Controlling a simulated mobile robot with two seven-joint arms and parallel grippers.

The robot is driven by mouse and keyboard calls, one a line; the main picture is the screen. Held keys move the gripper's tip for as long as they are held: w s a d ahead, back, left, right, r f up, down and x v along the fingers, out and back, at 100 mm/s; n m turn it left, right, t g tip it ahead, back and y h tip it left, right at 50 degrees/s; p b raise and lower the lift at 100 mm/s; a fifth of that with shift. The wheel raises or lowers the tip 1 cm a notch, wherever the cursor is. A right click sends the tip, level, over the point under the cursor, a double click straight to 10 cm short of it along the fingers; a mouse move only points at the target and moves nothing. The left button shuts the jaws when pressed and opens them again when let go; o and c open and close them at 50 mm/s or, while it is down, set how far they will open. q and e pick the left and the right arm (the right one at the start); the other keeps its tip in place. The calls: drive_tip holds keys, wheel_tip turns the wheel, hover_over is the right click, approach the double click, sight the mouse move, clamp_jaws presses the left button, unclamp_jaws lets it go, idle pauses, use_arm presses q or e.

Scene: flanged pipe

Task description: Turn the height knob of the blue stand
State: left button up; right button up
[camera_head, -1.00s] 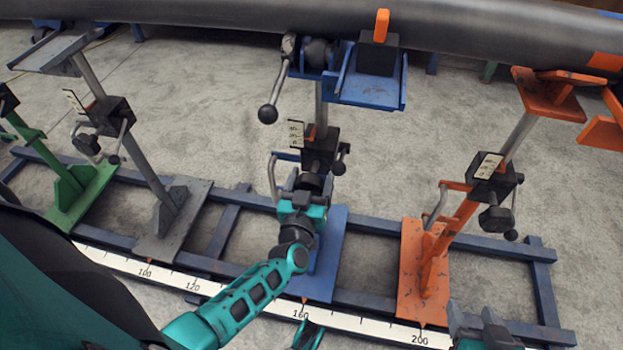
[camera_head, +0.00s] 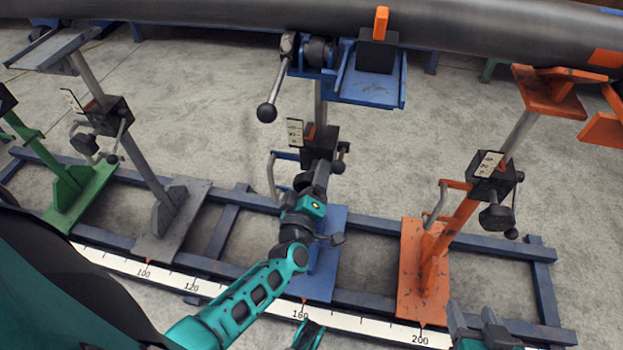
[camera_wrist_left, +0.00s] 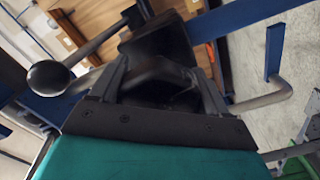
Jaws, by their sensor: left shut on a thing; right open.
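The blue stand has a blue base plate (camera_head: 329,250), a post with a black clamp block (camera_head: 320,146), and a blue cradle (camera_head: 368,90) under the pipe. Its dark height knob (camera_head: 302,182) sits on the near side of the block, mostly hidden by my left gripper (camera_head: 320,176). That gripper is shut on the knob, its body tilted. In the left wrist view the black knob (camera_wrist_left: 160,82) lies between the two fingers. My right gripper (camera_head: 484,333) is at the bottom edge, partly cut off, open and away from the stands.
A ball-ended lever (camera_head: 267,111) hangs beside the cradle. An orange stand (camera_head: 425,265) is to the right; grey (camera_head: 172,225) and green (camera_head: 75,195) stands are to the left. A dark pipe (camera_head: 220,14) runs overhead. A white scale (camera_head: 260,308) lies along the front rail.

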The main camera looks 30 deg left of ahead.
use_arm(q)
drive_tip(key=shift+n, duration=0.9)
drive_tip(key=o, duration=1)
drive_tip(key=shift+s+d, duration=0.1)
drive_tip(key=shift+s, duration=0.05)
